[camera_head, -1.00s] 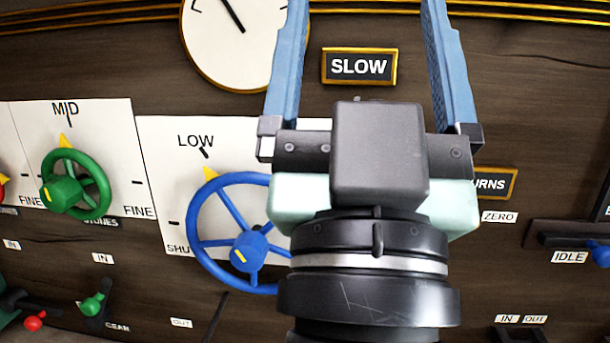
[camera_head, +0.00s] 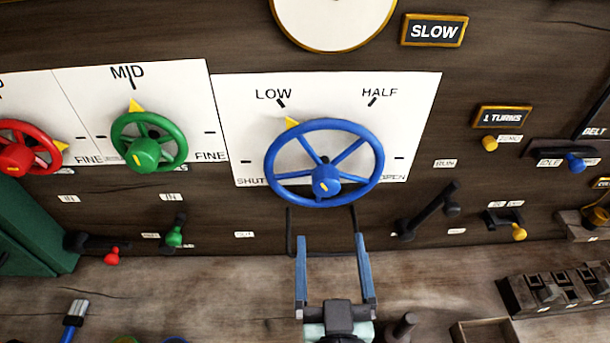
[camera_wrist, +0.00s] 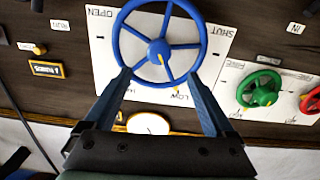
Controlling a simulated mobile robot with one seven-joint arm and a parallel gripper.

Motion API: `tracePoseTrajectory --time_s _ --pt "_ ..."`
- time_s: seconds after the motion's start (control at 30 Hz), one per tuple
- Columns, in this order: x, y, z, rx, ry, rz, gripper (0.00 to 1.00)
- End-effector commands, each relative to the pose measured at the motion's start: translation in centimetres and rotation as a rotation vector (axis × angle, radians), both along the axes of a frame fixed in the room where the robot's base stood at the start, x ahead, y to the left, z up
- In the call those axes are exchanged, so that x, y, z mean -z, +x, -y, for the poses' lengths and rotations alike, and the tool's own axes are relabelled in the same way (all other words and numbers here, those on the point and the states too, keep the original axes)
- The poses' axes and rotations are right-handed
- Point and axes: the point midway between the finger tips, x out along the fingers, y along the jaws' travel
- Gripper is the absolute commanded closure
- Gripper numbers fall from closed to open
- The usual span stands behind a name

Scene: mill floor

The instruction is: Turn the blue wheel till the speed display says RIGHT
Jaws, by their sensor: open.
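The blue wheel (camera_head: 325,163) is mounted on a white plate (camera_head: 420,100) marked SHUT, LOW, HALF and OPEN. Its yellow pointer (camera_head: 291,123) stands close to LOW. The speed display (camera_head: 433,31) above it reads SLOW. My gripper (camera_head: 334,240) is open and empty, below the wheel in the head view and apart from it there. In the wrist view the blue wheel (camera_wrist: 160,42) shows beyond and between the fingertips of my gripper (camera_wrist: 160,78); I cannot tell if they touch the rim.
A green wheel (camera_head: 148,142) at MID and a red wheel (camera_head: 22,148) are to the left. A turns counter (camera_head: 502,117), a yellow knob (camera_head: 489,144) and a dark lever (camera_head: 430,209) are to the right. A brush (camera_head: 74,318) and a slotted block (camera_head: 560,287) lie on the bench.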

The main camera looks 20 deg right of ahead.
Motion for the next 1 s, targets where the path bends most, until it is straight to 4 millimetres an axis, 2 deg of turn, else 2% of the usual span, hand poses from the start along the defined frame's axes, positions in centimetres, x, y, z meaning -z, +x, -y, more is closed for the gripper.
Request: tracePoseTrajectory --time_s 0.17,0.6,0.8,1.0 --pt "-0.4 2.1 0.6 -0.001 -0.001 0.004 0.11" --pt "-0.4 9.4 2.9 -0.001 -0.001 0.003 0.11" --pt "-0.3 11.4 3.4 -0.002 -0.001 0.003 0.11" --pt "-0.1 12.1 3.6 -0.002 -0.001 0.002 0.11"
